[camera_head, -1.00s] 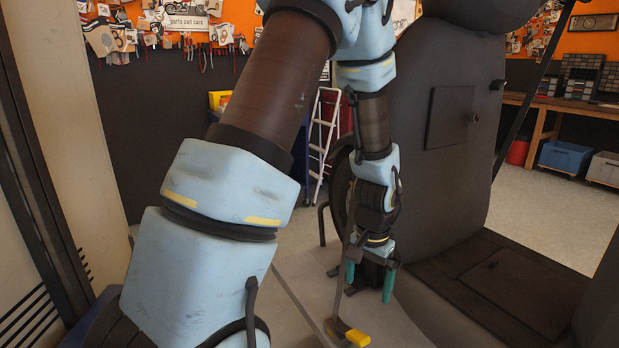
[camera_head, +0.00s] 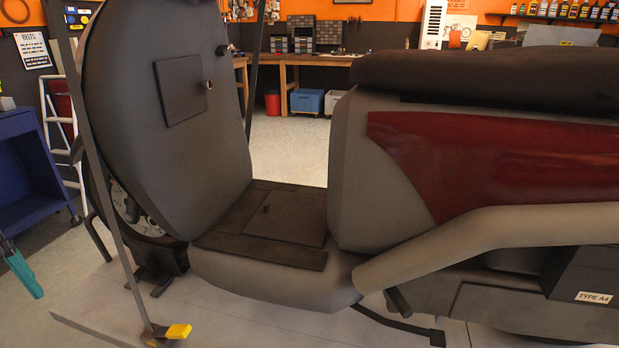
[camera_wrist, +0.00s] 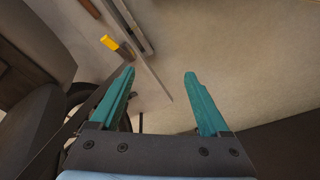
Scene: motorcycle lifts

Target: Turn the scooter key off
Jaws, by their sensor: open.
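The scooter (camera_head: 290,190) fills the middle and right of the head view, with a grey front shield, a dark footboard and a red side panel. A small key-like knob (camera_head: 209,85) sticks out of the shield beside a square panel (camera_head: 186,91). A dark round part (camera_head: 221,50) sits above it. I cannot tell the key's turn from here. My gripper (camera_wrist: 160,76) is open and empty in the wrist view, pointing at the floor beside the scooter. One teal finger (camera_head: 22,272) shows at the left edge of the head view, well left of and below the knob.
A blue cart (camera_head: 32,170) and white ladder (camera_head: 62,140) stand at the left. A workbench (camera_head: 290,66) is behind.

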